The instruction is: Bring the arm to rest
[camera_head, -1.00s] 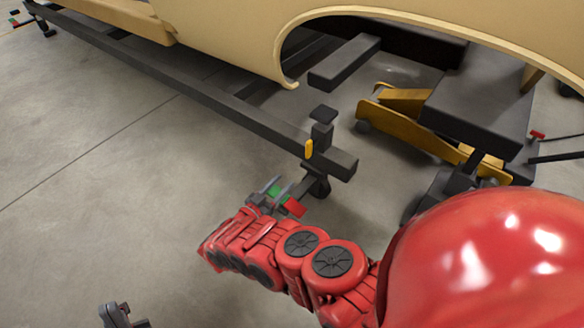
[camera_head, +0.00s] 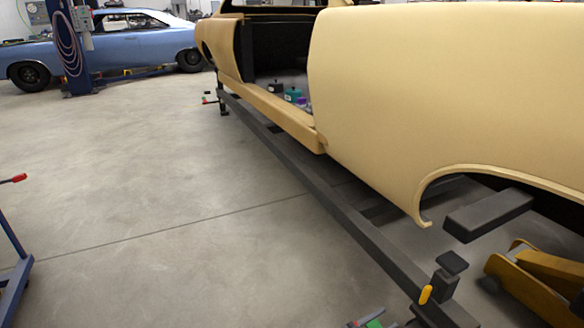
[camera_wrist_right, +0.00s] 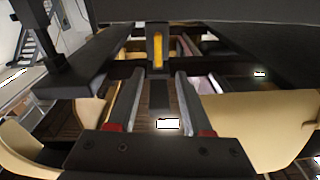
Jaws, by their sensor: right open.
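My right gripper (camera_head: 368,323) shows only in part at the bottom edge of the head view, below the end of the dark frame rail. In the right wrist view my right gripper (camera_wrist_right: 156,100) has its two grey fingers apart, with nothing held between them. Past the fingertips is a dark post with a yellow part (camera_wrist_right: 157,50). A similar yellow part (camera_head: 425,295) shows on the rail's end post in the head view. The rest of my right arm is outside the head view, and so is my left gripper.
A tan car shell (camera_head: 400,95) stands over a dark frame rail (camera_head: 330,215). A yellow jack (camera_head: 540,275) is at lower right. A blue stand (camera_head: 12,265) is at the left edge. A blue car (camera_head: 120,45) is far back. The concrete floor (camera_head: 150,180) between is clear.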

